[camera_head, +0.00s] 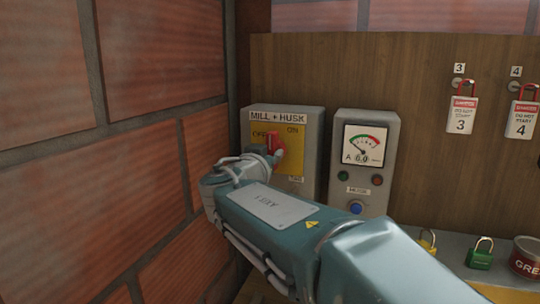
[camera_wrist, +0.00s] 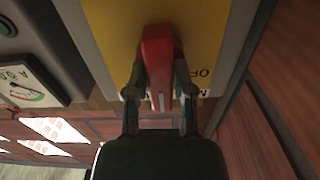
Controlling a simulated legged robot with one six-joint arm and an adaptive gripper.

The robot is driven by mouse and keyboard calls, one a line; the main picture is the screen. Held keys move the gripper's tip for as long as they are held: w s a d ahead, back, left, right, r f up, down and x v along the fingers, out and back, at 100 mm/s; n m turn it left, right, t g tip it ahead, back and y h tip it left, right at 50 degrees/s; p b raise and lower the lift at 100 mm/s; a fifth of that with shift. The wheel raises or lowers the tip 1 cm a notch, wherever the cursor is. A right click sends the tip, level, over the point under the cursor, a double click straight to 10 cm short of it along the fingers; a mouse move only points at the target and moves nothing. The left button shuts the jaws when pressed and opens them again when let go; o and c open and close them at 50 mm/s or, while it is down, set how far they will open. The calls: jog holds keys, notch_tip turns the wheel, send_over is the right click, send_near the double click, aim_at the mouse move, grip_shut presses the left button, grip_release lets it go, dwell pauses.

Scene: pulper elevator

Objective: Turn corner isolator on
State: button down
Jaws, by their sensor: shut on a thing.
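The corner isolator (camera_head: 311,133) is a grey box labelled MILL + HUSK, against the wooden back panel beside the brick corner. Its yellow plate (camera_head: 293,163) reads OFF on the left and ON on the right. Its red handle (camera_head: 274,141) shows between the two words; its exact angle is hard to tell. In the wrist view the red handle (camera_wrist: 158,50) stands between my gripper's (camera_wrist: 160,80) two fingers, which are shut on it. There OFF shows upside down right of the handle, and ON is out of sight. My arm hides the lower part of the box.
A grey meter box (camera_head: 376,190) with a dial, lamps and a blue button stands right of the isolator. Red tagged padlocks (camera_head: 463,112) hang on the panel. A green padlock (camera_head: 479,255) and a tin (camera_head: 527,262) sit at lower right. The brick wall (camera_head: 150,60) is close on the left.

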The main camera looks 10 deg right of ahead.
jog(key=shift+c, duration=2.4)
grip_release()
jog(key=shift+w+f, duration=0.15)
jog(key=shift+f, duration=0.2)
jog(key=shift+a+r, duration=0.1)
jog(key=shift+r, duration=0.05)
jog(key=v, duration=1.2)
